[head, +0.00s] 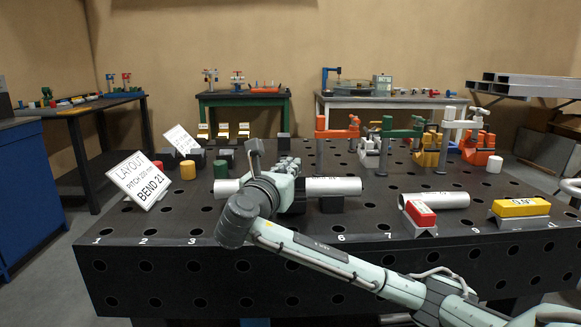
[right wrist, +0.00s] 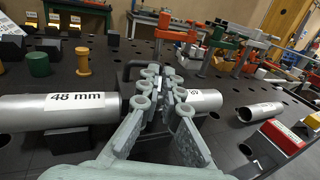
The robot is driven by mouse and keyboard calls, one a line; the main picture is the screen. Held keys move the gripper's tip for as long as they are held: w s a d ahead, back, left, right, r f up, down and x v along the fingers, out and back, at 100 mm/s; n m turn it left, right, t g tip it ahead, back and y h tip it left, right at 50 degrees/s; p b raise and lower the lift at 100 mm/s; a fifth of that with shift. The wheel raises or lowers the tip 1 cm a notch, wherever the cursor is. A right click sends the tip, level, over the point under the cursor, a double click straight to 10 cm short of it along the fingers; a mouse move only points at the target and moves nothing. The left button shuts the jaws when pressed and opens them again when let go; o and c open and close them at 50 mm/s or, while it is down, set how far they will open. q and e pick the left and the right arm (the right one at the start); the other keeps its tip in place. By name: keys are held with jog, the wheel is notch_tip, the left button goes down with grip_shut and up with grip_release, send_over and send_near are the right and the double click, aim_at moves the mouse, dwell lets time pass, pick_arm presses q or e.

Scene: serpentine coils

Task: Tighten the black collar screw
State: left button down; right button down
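A silver tube labelled "48 mm" (right wrist: 75,103) lies left of my right gripper in the right wrist view. A second silver tube (right wrist: 203,100) lies to its right and also shows in the head view (head: 333,186). A black part (right wrist: 126,82), perhaps the collar, stands at the first tube's end with a black bar above it. My right gripper (head: 289,164) is over the space between the tubes. Its fingertips (right wrist: 162,73) are close together and hide what lies between them; I cannot make out the screw or any contact. My left gripper is not in view.
A black perforated table (head: 225,265) carries the tubes. Orange clamps (head: 338,134) and green clamps (head: 400,134) stand behind right. A red block (head: 420,213), a yellow block (head: 520,207) and another tube (head: 440,200) lie right. A white layout sign (head: 140,180) leans left.

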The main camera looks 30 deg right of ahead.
jog(key=m+g+h, duration=0.1)
jog(key=m+g, duration=0.1)
jog(key=g, duration=0.1)
jog(key=m+g+h, duration=0.1)
jog(key=m+g, duration=0.1)
jog(key=g, duration=0.1)
jog(key=m+g+h, duration=0.1)
jog(key=m+g, duration=0.1)
jog(key=g, duration=0.1)
jog(key=shift+w+r+h, duration=0.1)
jog(key=shift+w+h, duration=0.1)
jog(key=shift+h, duration=0.1)
jog(key=m+g, duration=0.3)
jog(key=g, duration=0.1)
jog(key=m+g+y, duration=0.1)
jog(key=m+g, duration=0.2)
jog(key=g, duration=0.1)
jog(key=shift+s+r+g, duration=0.1)
jog(key=shift+g, duration=0.2)
jog(key=shift+g+y, duration=0.3)
jog(key=c, duration=1.7)
grip_release()
jog(key=shift+s+r, duration=0.1)
jog(key=shift+s, duration=0.05)
jog(key=shift+a, duration=0.1)
jog(key=shift+v, duration=3.65)
